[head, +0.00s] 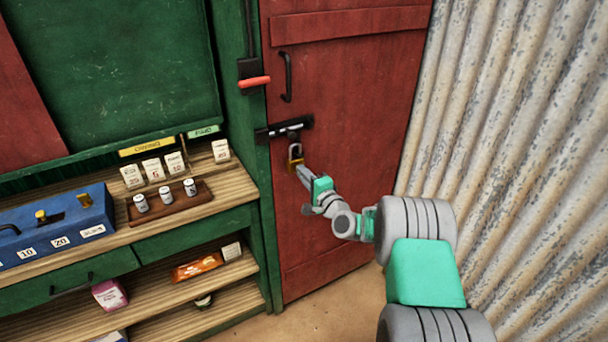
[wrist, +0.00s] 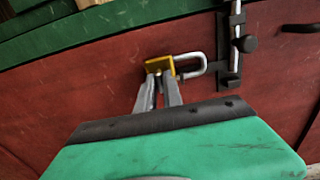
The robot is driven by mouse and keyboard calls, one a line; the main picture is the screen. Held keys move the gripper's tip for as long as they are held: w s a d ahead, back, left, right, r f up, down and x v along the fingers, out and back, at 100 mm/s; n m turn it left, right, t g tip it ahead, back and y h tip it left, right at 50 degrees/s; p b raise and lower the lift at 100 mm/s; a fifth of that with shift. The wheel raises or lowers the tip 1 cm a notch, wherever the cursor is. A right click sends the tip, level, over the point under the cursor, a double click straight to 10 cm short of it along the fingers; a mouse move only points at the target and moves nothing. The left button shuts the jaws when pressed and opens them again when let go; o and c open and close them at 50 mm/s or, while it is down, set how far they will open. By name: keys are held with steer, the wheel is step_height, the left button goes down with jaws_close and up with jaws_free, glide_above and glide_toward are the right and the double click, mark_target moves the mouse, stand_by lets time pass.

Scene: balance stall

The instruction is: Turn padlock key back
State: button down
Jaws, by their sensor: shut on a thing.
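The padlock (head: 295,161) has a yellow body and a silver shackle. It hangs from the black bolt (head: 285,128) on the red door (head: 350,110). In the wrist view the yellow padlock body (wrist: 159,64) is just beyond my fingertips, and its shackle (wrist: 190,66) runs to the black bolt plate (wrist: 232,55). My gripper (head: 299,169) reaches the underside of the padlock. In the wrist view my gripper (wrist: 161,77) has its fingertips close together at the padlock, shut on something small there. The key is hidden between the fingertips, so its angle cannot be told.
A black lever with a red grip (head: 254,82) and a door handle (head: 288,78) are above the bolt. At left, a shelf counter holds a blue box (head: 55,230) and a wooden weight rack (head: 168,203). A corrugated metal wall (head: 500,130) stands at right.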

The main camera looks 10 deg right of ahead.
steer(key=shift+f+n+b, duration=0.15)
steer(key=shift+n+b, duration=0.15)
steer(key=shift+b, duration=0.25)
steer(key=n+b, duration=1.7)
steer(key=b, duration=0.9)
steer(key=shift+b, duration=0.35)
steer(key=shift+n, duration=0.3)
steer(key=c, duration=1.5)
jaws_free()
steer(key=shift+s, duration=0.1)
